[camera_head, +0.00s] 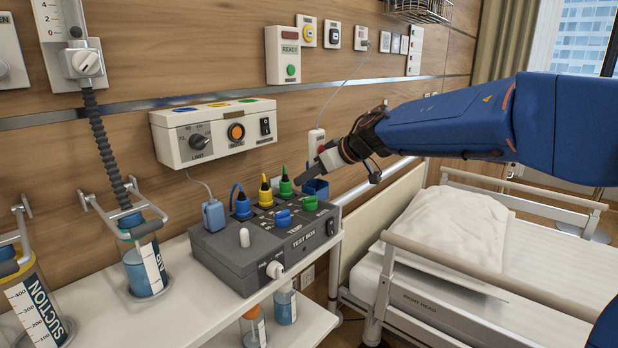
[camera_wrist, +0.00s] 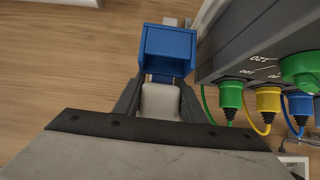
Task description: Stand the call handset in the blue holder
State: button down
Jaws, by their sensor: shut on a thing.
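The white call handset (camera_head: 316,138) is upright near the wall, with its cord running up from its top. My gripper (camera_head: 322,161) is shut on the handset, which shows between the fingers in the wrist view (camera_wrist: 160,101). The blue holder (camera_head: 317,188) is an open box just below my gripper, beside the grey test box. It also shows just beyond the fingertips in the wrist view (camera_wrist: 167,42). My gripper hides the handset's lower part in the head view. I cannot tell whether the handset's lower end is inside the holder.
The grey test box (camera_head: 240,262) with coloured plugs stands on the shelf, close left of the holder. A white control panel (camera_head: 213,132) is on the wall. The bed (camera_head: 440,290) with a pillow and rails lies right. The cord (camera_head: 345,85) runs to a wall socket.

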aim_at(309, 162)
jog(key=shift+a+r, duration=0.1)
jog(key=shift+r, duration=1.75)
jog(key=shift+f, duration=0.1)
jog(key=shift+f, duration=1.85)
jog(key=shift+s+f, duration=0.1)
jog(key=shift+f, duration=0.15)
